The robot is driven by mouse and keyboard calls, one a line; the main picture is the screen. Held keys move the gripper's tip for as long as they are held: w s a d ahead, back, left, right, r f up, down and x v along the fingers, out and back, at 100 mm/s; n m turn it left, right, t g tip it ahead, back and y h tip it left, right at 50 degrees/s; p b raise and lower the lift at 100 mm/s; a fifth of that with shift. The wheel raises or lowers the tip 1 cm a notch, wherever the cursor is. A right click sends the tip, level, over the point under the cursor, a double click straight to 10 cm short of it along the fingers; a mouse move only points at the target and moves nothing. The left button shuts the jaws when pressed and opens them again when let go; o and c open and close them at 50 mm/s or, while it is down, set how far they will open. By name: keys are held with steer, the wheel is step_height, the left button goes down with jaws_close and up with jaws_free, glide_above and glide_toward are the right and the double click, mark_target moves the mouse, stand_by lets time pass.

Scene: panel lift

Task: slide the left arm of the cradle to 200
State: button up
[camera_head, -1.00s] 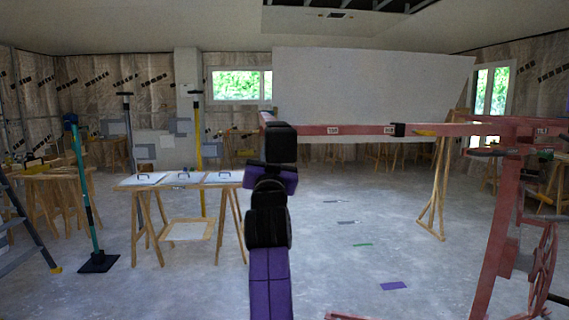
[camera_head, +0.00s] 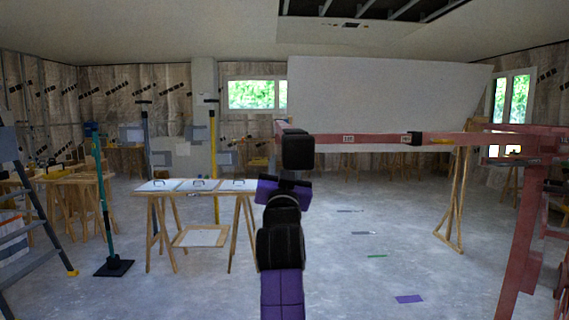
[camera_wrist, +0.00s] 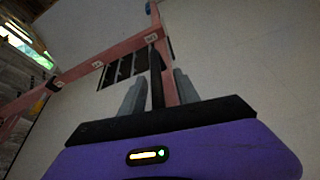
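The red cradle arm (camera_head: 375,143) of the panel lift runs across the head view, carrying small white labels too small to read. A black collar (camera_head: 413,138) sits along it. In the wrist view the same red arm (camera_wrist: 108,58) reaches a red crosspiece (camera_wrist: 166,72) at its end. My gripper (camera_wrist: 158,82) is at this end, its two grey fingers apart. A dark upright bar (camera_wrist: 156,82) and the crosspiece show between the fingers; I cannot tell whether either finger touches them. In the head view my wrist hides the fingers.
A large white panel (camera_head: 390,100) stands behind the arm. The lift's red mast (camera_head: 524,235) is at the right. A trestle table (camera_head: 195,186) with white boards stands left, with a stepladder (camera_head: 30,200) further left. Open floor lies in the middle.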

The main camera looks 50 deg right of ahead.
steer(key=shift+b+v, duration=0.5)
steer(key=shift+v, duration=2.2)
steer(key=s+a+f+n+t+y+p, duration=0.1)
steer(key=s+a+f+n+t+y, duration=0.2)
steer(key=a+f, duration=0.45)
steer(key=s+a+f+n+t+y+p, duration=0.15)
steer(key=a+f+n+y, duration=0.35)
steer(key=f, duration=0.5)
steer(key=s+a+f+n+t+y, duration=0.1)
steer(key=s+a+f+n+y, duration=0.2)
steer(key=a+f+n+y, duration=0.35)
steer(key=s+a+f+g+y, duration=0.1)
steer(key=s+a+f, duration=0.2)
steer(key=s, duration=0.6)
steer(key=s+a+f+m+g+y+p, duration=0.1)
steer(key=s+a+f, duration=0.2)
steer(key=s, duration=0.6)
steer(key=s+a+f+g+y+p, duration=0.1)
steer(key=s+a+f, duration=0.3)
steer(key=s, duration=0.6)
steer(key=a+g, duration=0.1)
steer(key=a, duration=0.1)
steer(key=shift+a+y, duration=0.35)
